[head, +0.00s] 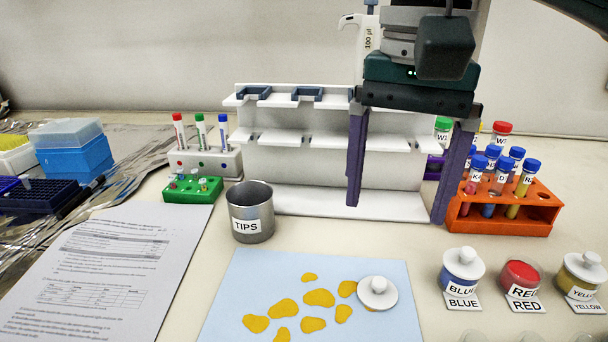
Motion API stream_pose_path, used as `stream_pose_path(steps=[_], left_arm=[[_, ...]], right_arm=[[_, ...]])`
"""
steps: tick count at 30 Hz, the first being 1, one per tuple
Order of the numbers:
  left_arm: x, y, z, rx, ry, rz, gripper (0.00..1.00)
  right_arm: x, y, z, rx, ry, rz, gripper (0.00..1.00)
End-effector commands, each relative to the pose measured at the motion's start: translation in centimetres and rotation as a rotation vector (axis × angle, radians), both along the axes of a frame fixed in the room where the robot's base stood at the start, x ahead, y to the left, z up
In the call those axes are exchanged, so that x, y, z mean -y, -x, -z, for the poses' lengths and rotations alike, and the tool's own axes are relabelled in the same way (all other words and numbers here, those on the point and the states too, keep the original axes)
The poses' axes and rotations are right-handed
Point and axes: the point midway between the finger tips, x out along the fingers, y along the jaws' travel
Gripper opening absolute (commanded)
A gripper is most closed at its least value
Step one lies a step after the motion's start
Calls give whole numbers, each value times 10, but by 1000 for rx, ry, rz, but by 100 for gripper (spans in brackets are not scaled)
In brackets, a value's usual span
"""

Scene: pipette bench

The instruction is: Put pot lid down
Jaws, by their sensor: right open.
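A white round pot lid (377,291) with a knob lies knob-up on the right part of the light blue sheet (235,300), beside yellow blobs. The red pot (520,275) stands without a lid, its red content showing. The blue pot (463,265) and the yellow pot (580,275) each have a white lid on. My right gripper (397,208) is open, its two purple fingers pointing down and wide apart. It appears empty and is above and behind the lid, in front of the white rack. My left gripper is not in view.
A white pipette rack (330,201) stands at the back with a pipette (362,38). An orange tube rack (485,218) is right of my fingers. A metal TIPS cup (251,213) stands left. A printed sheet (100,270) lies at the left.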

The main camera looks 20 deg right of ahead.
Motion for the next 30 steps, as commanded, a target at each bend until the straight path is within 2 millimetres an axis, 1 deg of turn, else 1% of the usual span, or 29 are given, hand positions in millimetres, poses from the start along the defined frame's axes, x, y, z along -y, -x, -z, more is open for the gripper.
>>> stream_pose_path(steps=[2,5,6,9,12,13,15,17,20,24,27,30], left_arm=[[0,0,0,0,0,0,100],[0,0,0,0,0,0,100],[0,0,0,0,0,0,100],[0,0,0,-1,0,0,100],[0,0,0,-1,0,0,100],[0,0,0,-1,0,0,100],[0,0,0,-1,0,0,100],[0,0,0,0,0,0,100],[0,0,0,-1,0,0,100],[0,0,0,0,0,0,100],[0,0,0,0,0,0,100],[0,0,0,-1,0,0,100]], right_arm=[[-12,5,10,5,-15,-73,89],[-37,17,35,37,-54,-247,89],[-50,25,46,58,-76,-334,89],[-82,45,71,143,-135,-540,89],[-101,67,86,240,-163,-688,89],[-103,73,90,267,-162,-723,89],[-103,88,97,318,-143,-786,89],[-97,99,101,347,-110,-824,89],[-81,118,107,361,-39,-867,89],[-55,142,112,335,59,-910,89],[-41,154,113,310,110,-933,89],[-33,161,113,294,136,-946,89]])
